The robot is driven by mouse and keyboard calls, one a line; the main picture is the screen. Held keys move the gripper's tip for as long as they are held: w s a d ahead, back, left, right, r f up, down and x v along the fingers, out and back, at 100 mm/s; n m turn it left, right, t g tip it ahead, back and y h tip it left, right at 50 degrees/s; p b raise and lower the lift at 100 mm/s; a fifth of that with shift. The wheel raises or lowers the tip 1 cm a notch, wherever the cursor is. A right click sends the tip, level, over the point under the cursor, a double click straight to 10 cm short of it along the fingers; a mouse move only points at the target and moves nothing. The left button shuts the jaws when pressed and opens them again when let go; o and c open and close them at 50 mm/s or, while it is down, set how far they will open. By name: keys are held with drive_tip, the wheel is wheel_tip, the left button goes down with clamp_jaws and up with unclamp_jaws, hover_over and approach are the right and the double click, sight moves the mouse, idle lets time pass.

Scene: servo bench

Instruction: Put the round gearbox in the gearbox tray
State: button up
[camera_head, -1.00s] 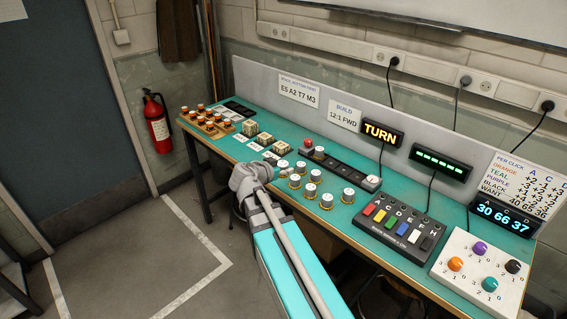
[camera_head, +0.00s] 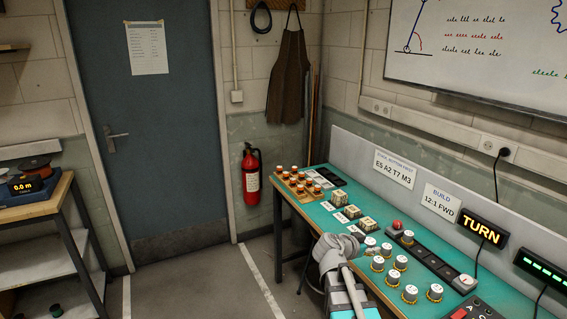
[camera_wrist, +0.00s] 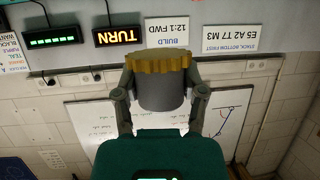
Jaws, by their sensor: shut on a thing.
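My gripper (camera_wrist: 160,82) is shut on a round gearbox (camera_wrist: 160,96), a grey cylinder with a toothed brass-yellow rim, held between the two fingers in the wrist view. In the head view my gripper (camera_head: 358,245) is over the bench, left of the loose round gearboxes; the held gearbox is hard to make out there. Several other round gearboxes with white tops and yellow rims (camera_head: 410,293) stand on the teal bench. Dark flat trays (camera_head: 328,174) lie at the bench's far end; I cannot tell which is the gearbox tray.
A wooden rack of orange-topped parts (camera_head: 297,187) stands at the far left end. A fire extinguisher (camera_head: 251,175) hangs beyond the bench.

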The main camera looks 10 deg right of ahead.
drive_tip(key=shift+r+p, duration=0.35)
drive_tip(key=shift+r, duration=0.3)
drive_tip(key=shift+s+f, duration=0.1)
drive_tip(key=shift+s, duration=0.05)
idle(0.5)
